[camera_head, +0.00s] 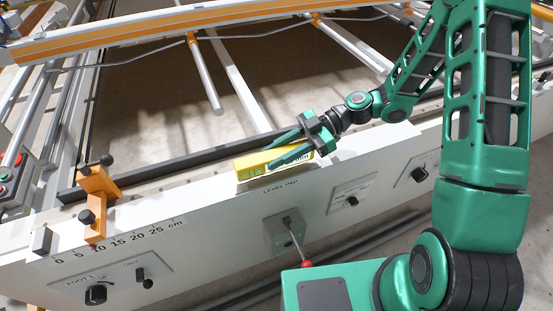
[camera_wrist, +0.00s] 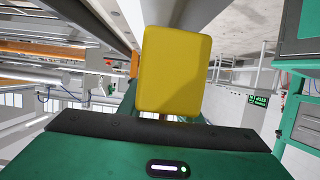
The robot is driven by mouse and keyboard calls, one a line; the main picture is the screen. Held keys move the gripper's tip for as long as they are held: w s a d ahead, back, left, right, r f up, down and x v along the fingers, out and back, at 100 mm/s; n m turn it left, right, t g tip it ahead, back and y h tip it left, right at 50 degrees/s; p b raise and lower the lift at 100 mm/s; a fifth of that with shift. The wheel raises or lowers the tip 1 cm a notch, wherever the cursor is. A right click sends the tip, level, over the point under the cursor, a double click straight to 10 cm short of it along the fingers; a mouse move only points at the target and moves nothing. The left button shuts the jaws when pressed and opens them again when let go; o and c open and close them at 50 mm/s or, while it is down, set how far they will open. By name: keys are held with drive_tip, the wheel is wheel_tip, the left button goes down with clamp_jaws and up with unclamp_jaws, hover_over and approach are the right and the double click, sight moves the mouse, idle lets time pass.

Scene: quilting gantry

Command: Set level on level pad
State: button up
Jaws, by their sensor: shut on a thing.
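The yellow level (camera_head: 256,162) is a small bar lying lengthwise along the beam, at the spot marked LEVEL PAD in the head view. My gripper (camera_head: 283,151) is shut on the level, with its green fingers reaching over it from the right. The level pad (camera_head: 262,184) is a grey strip on the beam's top edge, directly below the level. I cannot tell whether the level touches the pad or hovers just above it. In the wrist view the yellow end of the level (camera_wrist: 172,70) fills the middle and hides the fingertips.
An orange clamp (camera_head: 97,200) with black knobs stands on the beam at the left, by a centimetre scale. A lever with a red knob (camera_head: 306,264) is on the front panel below the pad. A dark rail (camera_head: 150,174) runs behind the level.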

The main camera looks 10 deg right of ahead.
drive_tip(key=shift+f, duration=1.25)
drive_tip(key=o, duration=1.3)
drive_tip(key=shift+c, duration=0.2)
drive_tip(key=v, duration=1.2)
